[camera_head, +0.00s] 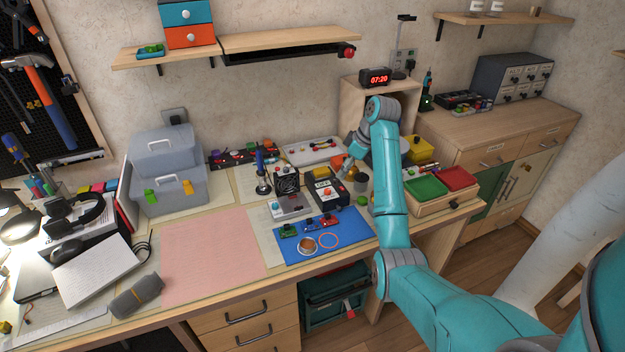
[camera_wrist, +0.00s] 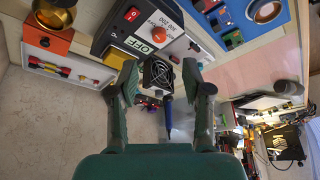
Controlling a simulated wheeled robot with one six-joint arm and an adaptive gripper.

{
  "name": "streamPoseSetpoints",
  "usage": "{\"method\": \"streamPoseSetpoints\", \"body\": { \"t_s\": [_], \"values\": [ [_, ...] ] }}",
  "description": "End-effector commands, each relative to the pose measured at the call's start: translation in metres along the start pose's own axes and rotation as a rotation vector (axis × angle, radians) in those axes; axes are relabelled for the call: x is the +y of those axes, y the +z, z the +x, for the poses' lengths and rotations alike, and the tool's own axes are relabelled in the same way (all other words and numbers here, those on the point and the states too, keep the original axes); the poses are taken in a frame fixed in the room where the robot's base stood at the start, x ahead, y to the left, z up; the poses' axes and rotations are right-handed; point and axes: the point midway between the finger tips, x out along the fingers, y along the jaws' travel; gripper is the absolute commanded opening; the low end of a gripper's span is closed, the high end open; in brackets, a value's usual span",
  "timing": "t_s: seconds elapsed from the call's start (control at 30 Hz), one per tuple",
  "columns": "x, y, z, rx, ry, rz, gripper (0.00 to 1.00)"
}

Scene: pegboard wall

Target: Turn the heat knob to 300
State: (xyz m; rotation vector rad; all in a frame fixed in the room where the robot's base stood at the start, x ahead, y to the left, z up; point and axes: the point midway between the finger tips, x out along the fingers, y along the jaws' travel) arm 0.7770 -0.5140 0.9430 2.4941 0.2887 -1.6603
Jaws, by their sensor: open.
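The dark station with a pale front panel (camera_head: 322,183) stands on the desk behind the blue mat. In the wrist view its panel appears upside down, with an orange-red heat knob (camera_wrist: 160,34), printed numbers, a display reading OFF (camera_wrist: 139,43) and a red switch (camera_wrist: 131,14). The knob's pointer setting is too small to tell. My gripper (camera_wrist: 160,70) is open and empty, its two green fingers apart. The knob lies beyond the fingertips, not between them. In the head view my gripper (camera_head: 346,164) is just above the station's back right side.
A black fan unit (camera_head: 287,180) and a blue-handled iron in its stand (camera_head: 262,172) are left of the station. A blue mat (camera_head: 345,243) with small boards lies in front. Green and red trays (camera_head: 427,188) are at the right. The pink mat (camera_head: 208,262) is clear.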

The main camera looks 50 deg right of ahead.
Motion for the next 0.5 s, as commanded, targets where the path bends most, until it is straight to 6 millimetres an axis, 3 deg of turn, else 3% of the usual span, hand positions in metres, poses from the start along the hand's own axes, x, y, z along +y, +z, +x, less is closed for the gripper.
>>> {"method": "streamPoseSetpoints", "body": {
  "t_s": [0.23,0.5],
  "values": [
    [0.0,0.001,0.01,-0.003,-0.006,-0.001,0.49],
    [-0.001,0.001,0.055,-0.006,-0.007,-0.001,0.49]
  ]
}}
